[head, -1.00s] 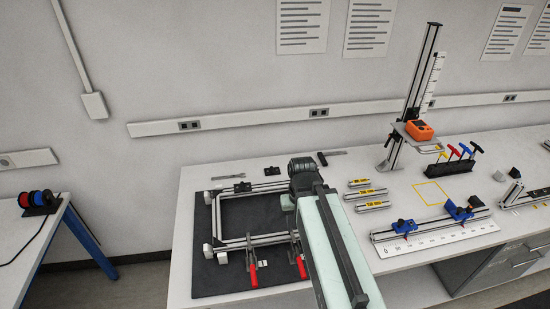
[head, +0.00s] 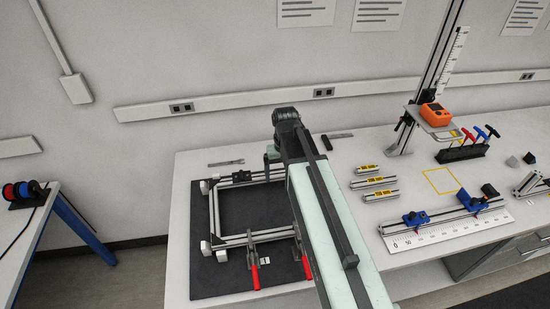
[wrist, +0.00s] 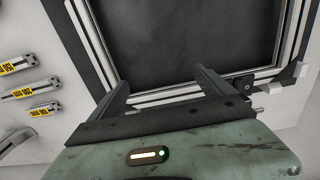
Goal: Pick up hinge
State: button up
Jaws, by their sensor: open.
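A small black hinge-like part (head: 242,176) sits on the far rail of the aluminium frame (head: 226,243) in the head view. Another small dark part, seen earlier on the table just beyond the frame, is now hidden behind my arm; I cannot tell which is the hinge. My gripper (wrist: 159,80) is open and empty in the wrist view, with its fingers apart above the frame's edge and the black mat (wrist: 185,35). In the head view my arm hides the fingers. No hinge shows clearly between the fingers.
Two red-handled clamps (head: 254,277) stand at the frame's near rail. Several yellow-labelled profile pieces (head: 376,182) lie to the right. Farther right are a rail with blue stops (head: 415,219) and an orange device (head: 436,115) on a stand.

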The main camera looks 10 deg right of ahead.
jog(key=w+f, duration=0.1)
jog(key=w, duration=0.6)
jog(key=w+f+b, duration=0.1)
jog(key=w, duration=0.7)
jog(key=w+f+b, duration=0.1)
jog(key=w, duration=0.6)
jog(key=shift+w+d+f, duration=0.1)
jog(key=shift+w+d, duration=0.15)
jog(key=shift+w, duration=0.05)
notch_tip(320, 180, down, 8)
jog(key=b, duration=0.8)
jog(key=shift+s+f, duration=0.1)
jog(key=shift+r, duration=0.25)
jog(key=c, duration=1.5)
